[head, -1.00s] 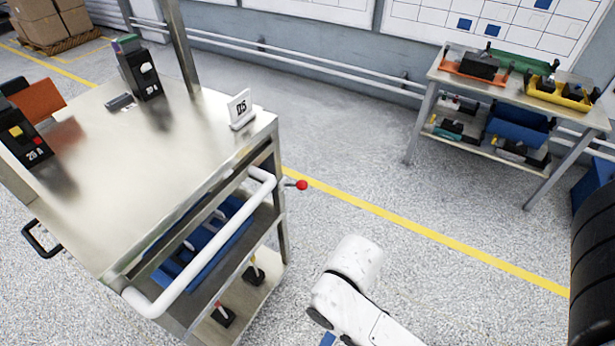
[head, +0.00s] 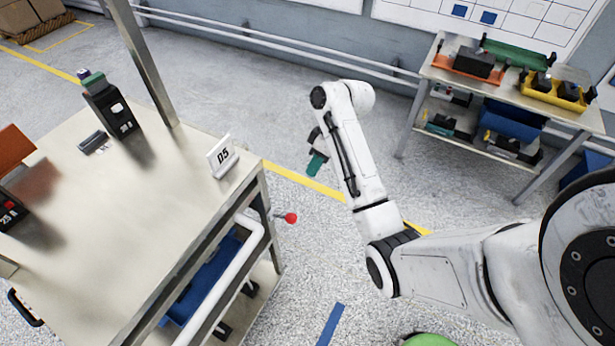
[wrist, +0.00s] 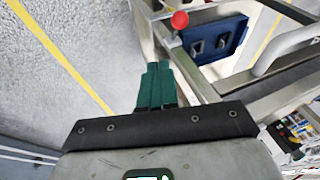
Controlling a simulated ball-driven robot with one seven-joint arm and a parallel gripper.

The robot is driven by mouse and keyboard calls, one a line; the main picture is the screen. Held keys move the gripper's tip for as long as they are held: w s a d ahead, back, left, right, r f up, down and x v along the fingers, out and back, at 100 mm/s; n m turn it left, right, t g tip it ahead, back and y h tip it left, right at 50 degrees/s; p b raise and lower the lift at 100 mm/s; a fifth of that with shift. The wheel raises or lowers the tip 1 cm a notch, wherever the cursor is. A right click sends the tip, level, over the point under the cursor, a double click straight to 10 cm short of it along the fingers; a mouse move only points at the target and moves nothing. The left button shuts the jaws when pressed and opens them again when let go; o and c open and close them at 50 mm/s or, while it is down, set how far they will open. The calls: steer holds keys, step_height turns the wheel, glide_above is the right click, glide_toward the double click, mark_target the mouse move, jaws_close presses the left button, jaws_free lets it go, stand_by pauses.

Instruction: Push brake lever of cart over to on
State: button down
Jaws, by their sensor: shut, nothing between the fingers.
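The cart (head: 120,205) stands at the left in the head view, with a D5 sign on its top. Its brake lever is a short rod with a red ball knob (head: 290,218), sticking out to the right below the top near the handle end. In the wrist view the red knob (wrist: 180,19) is at the top, beyond the fingertips. My gripper (head: 317,163) has green fingers and is shut and empty. In the head view it hangs above and slightly right of the knob, apart from it. In the wrist view its fingers (wrist: 157,68) point toward the cart corner post.
The cart's white push handle (head: 228,285) runs beside the lever, and a blue bin (head: 205,285) sits on a lower shelf. Breaker units (head: 112,108) stand on top. A workbench (head: 515,95) with trays is at the back right. The floor right of the cart is open.

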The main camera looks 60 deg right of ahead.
glide_toward(284, 217)
steer(key=d+f, duration=0.2)
steer(key=d, duration=0.1)
steer(key=shift+a+f+p, duration=0.45)
steer(key=shift+a+f, duration=0.75)
steer(key=shift+a, duration=0.15)
steer(key=shift+f, duration=0.15)
